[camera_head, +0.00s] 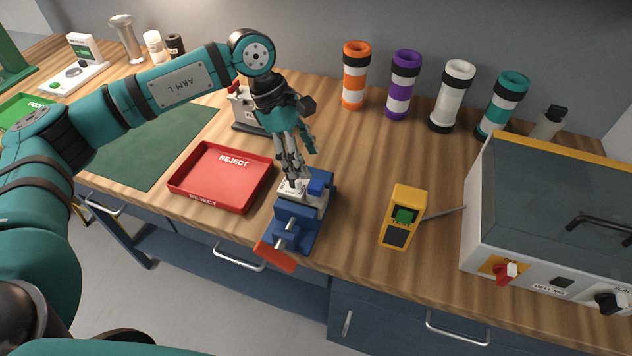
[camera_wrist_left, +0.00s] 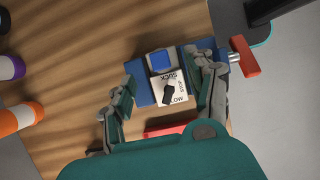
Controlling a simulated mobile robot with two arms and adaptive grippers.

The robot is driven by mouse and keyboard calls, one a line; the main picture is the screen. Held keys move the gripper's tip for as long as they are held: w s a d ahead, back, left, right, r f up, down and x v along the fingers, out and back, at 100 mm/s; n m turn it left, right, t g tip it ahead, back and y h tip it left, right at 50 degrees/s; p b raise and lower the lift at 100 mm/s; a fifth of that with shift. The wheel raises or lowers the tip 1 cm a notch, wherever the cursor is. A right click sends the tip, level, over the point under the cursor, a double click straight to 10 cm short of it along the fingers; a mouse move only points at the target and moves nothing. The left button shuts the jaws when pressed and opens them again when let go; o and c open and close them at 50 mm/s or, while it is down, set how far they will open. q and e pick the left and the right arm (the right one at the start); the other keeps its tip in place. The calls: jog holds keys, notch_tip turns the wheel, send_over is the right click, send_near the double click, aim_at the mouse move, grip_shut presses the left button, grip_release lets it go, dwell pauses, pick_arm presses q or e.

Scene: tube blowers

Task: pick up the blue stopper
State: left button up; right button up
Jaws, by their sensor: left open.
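The blue stopper (camera_head: 317,186) looks like a small blue block at the right end of a small white labelled plate (camera_head: 291,188) on the blue vise (camera_head: 293,226). My left gripper (camera_head: 302,166) points down just above the plate, with its fingers apart. In the left wrist view, the stopper (camera_wrist_left: 159,61) shows beyond the white plate (camera_wrist_left: 172,90), which carries a dark knob. The open fingers (camera_wrist_left: 160,70) stand on either side of the plate and stopper. I cannot tell whether they touch anything. My right gripper is not in view.
A red REJECT tray (camera_head: 205,205) lies left of the vise. A yellow handheld device (camera_head: 403,217) lies to its right, before a large grey machine (camera_head: 560,215). Several coloured tubes (camera_head: 404,85) stand at the back. The vise's orange-red handle (camera_head: 275,255) overhangs the front edge.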

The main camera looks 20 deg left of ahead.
aim_at(320, 185)
pick_arm(q)
jog(key=shift+x, duration=1.25)
jog(key=shift+s+d+f+p, duration=0.1)
jog(key=shift+d+f+p, duration=0.15)
jog(key=shift+p, duration=0.3)
jog(key=p+x, duration=0.2)
jog(key=x, duration=0.1)
jog(key=shift+d+f, duration=0.1)
jog(key=shift+f, duration=0.15)
jog(key=shift+d+f, duration=0.2)
jog(key=shift+f, duration=0.25)
jog(key=shift+c, duration=1.2)
jog(key=c, duration=0.8)
jog(key=shift+r, duration=0.1)
